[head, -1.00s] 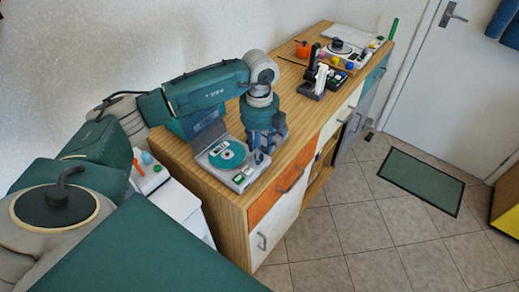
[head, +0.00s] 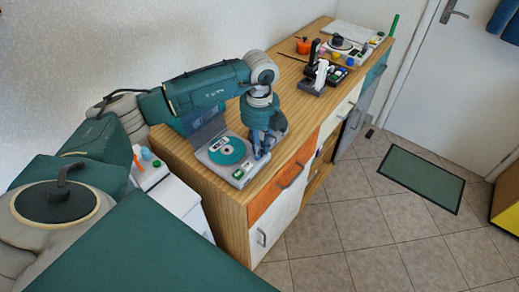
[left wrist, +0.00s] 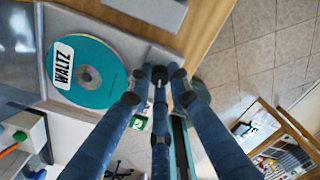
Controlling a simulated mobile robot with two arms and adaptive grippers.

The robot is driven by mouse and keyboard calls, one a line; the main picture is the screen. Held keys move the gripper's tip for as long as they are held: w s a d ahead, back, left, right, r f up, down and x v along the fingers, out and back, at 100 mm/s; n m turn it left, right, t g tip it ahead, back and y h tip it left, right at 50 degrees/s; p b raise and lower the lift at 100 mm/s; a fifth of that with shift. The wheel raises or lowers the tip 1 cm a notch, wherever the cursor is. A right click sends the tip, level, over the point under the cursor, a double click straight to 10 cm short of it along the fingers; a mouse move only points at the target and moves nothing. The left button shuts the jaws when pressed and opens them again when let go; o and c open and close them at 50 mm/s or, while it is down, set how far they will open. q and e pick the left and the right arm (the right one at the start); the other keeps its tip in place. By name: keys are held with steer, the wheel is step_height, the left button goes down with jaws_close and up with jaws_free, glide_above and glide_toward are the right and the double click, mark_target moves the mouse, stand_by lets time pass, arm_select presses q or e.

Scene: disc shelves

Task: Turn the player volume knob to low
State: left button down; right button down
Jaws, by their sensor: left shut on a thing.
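The disc player (head: 208,160) sits open on the near end of the wooden cabinet, its lid raised at the back. A teal disc (head: 229,149) lies in it; in the left wrist view the disc (left wrist: 90,85) has a white WALTZ label. A green button (head: 238,174) is at the player's front corner. My left gripper (head: 262,155) points down at the player's right edge. In the left wrist view its fingers (left wrist: 159,78) close together on a small dark knob, mostly hidden by them. Its setting cannot be read. My right gripper is not in view.
The cabinet top (head: 280,110) is bare just beyond the player. Farther back stand a black and white device (head: 316,75), an orange pot (head: 303,46) and another player-like unit (head: 345,48). A white stand (head: 175,190) is left of the cabinet.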

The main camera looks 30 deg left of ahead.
arm_select(q)
steer(key=shift+w+m, duration=0.1)
steer(key=shift+m, duration=0.2)
steer(key=shift+r, duration=0.1)
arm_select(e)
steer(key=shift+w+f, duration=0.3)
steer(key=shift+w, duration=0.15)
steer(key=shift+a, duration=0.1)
arm_select(q)
steer(key=c, duration=1.6)
jaws_free()
steer(key=shift+c, duration=0.2)
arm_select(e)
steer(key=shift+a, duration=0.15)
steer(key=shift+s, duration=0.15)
